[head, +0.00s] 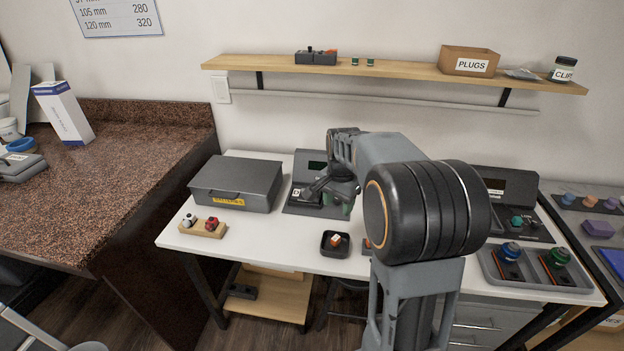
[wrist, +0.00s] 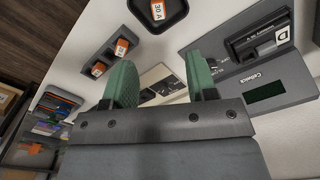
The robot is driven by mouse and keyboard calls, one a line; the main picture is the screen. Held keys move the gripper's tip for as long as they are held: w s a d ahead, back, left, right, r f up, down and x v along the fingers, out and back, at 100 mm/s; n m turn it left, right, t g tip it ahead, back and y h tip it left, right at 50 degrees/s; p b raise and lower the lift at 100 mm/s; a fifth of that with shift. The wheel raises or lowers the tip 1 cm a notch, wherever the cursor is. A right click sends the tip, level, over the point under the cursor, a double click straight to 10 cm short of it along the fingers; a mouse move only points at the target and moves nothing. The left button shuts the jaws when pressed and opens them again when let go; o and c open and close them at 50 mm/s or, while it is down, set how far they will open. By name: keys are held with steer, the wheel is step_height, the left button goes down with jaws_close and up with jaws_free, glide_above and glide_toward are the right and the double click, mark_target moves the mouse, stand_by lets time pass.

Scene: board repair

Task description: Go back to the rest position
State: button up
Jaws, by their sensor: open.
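My gripper (head: 338,200) is in the air above the white table in the head view, partly hidden by my own arm. In the wrist view its two green fingers (wrist: 161,82) stand apart with a clear gap, and nothing is held between them. A grey device (wrist: 262,90) with a dark screen lies below and to the right of the fingers. A dark part marked D (wrist: 262,42) sits on it. A pale block with dark parts (wrist: 162,84) shows beyond the gap between the fingers.
A black tray (head: 324,250) with an orange-and-white fuse (head: 336,240) stands near the table's front. A grey toolbox (head: 236,185) and a wooden holder (head: 203,229) are left. A grey tray (head: 492,268) with blue and green knobbed parts is right. A wall shelf (head: 400,70) runs above.

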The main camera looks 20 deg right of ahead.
steer(key=s+a+r+n+t+p, duration=0.1)
steer(key=s+a+r+n+p, duration=0.1)
steer(key=s+a+r+n, duration=0.1)
steer(key=s+a+r+n+t+p, duration=0.1)
steer(key=s+a+r+n+p, duration=0.1)
steer(key=s+n, duration=0.3)
steer(key=s+a+r+n+t+p, duration=0.1)
steer(key=s+a+r+n+p, duration=0.2)
steer(key=s, duration=0.5)
steer(key=shift+s+a+r+n+t, duration=0.15)
steer(key=shift+a+r+n+t, duration=0.25)
steer(key=shift+a, duration=0.6)
steer(key=shift+d+f, duration=0.1)
